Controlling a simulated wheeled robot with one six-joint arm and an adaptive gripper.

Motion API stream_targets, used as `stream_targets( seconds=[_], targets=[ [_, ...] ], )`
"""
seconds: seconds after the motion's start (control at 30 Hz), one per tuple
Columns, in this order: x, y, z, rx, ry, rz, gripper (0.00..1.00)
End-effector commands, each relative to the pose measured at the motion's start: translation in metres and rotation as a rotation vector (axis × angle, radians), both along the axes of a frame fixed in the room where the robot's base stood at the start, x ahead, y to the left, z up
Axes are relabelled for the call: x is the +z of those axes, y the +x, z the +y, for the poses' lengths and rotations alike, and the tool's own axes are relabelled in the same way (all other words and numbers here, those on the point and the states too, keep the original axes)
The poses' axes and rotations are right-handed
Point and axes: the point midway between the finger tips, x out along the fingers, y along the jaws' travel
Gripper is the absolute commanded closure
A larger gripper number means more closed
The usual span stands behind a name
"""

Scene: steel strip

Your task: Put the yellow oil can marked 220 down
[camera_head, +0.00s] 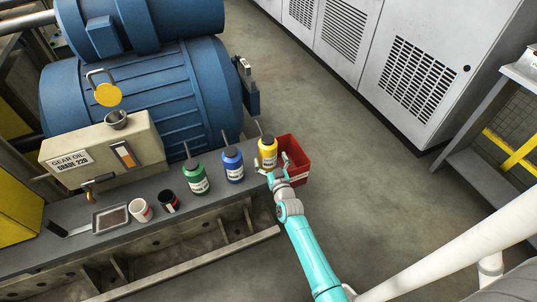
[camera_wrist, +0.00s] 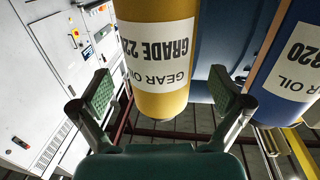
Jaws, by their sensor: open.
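The yellow oil can (camera_head: 267,155) stands upright at the right end of the grey steel ledge (camera_head: 225,190), next to the red bin. In the wrist view the yellow can (camera_wrist: 158,60) appears upside down, with a white label reading "GEAR OIL GRADE 22", its last digit cut off. My gripper (camera_head: 274,171) is at the near side of the can. In the wrist view my gripper (camera_wrist: 163,92) is open, with one finger on each side of the can and gaps between the pads and its wall. The can's top is out of the wrist view.
A blue can (camera_head: 232,165) and a green can (camera_head: 195,178) stand left of the yellow one. A red bin (camera_head: 298,165) is close on the right. Two small cups and a metal tray (camera_head: 110,218) sit further left. A blue motor (camera_head: 150,90) rises behind.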

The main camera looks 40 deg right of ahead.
Motion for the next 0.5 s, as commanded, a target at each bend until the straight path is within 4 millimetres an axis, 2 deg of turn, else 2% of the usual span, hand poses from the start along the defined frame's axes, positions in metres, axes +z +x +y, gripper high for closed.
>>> stream_targets(
  seconds=[0.1, 0.3, 0.5],
  targets=[
    [-0.001, -0.022, 0.010, 0.000, 0.000, 0.001, 0.00],
    [0.000, -0.055, 0.024, 0.000, 0.000, 0.000, 0.00],
    [0.000, -0.077, 0.033, 0.000, 0.000, -0.001, 0.00]
  ],
)
